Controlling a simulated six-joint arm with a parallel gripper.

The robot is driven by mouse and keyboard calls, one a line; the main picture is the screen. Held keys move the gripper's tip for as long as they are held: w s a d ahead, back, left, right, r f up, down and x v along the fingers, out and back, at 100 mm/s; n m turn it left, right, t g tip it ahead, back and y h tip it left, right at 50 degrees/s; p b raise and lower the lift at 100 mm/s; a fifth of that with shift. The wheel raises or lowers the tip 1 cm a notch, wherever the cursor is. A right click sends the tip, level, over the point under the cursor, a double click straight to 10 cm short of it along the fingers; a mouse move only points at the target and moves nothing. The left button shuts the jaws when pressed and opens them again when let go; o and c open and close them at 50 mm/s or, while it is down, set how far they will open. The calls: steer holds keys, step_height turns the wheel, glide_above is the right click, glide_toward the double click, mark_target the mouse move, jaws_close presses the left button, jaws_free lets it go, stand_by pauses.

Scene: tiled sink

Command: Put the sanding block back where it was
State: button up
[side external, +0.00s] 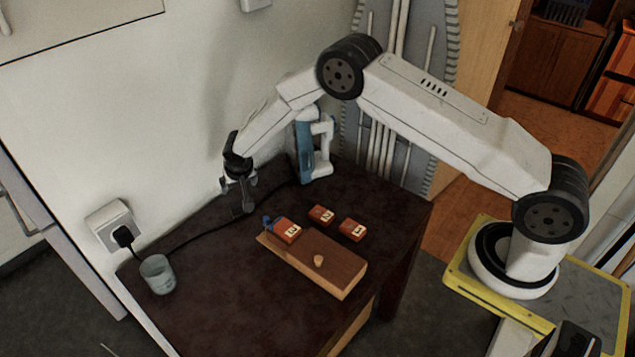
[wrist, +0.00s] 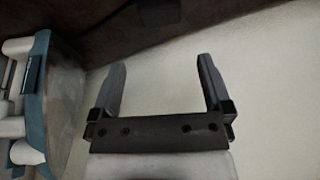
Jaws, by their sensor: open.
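Three small orange-red blocks with pale marked labels are on the dark table; I cannot tell which one is the sanding block. One block (side external: 287,230) is at the far left end of a brown wooden board (side external: 333,277), beside a small blue piece (side external: 268,222). A second block (side external: 321,214) and a third block (side external: 352,230) lie behind the board. My gripper (side external: 240,207) is above the table's back left part, left of the blocks and apart from them. In the wrist view my gripper (wrist: 160,65) is open and empty, with pale wall beyond it.
A blue and white appliance (side external: 313,148) stands upright at the back; it also shows in the wrist view (wrist: 36,95). A black cord (side external: 190,243) runs from the wall socket (side external: 112,222). The front left tabletop is clear.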

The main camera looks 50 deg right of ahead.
steer(key=s+d+r+n+g+y, duration=0.15)
steer(key=s+d+r, duration=0.25)
steer(key=s+r, duration=1)
steer(key=s+d+r+n, duration=0.1)
steer(key=s+r+n, duration=0.2)
steer(key=s, duration=1.6)
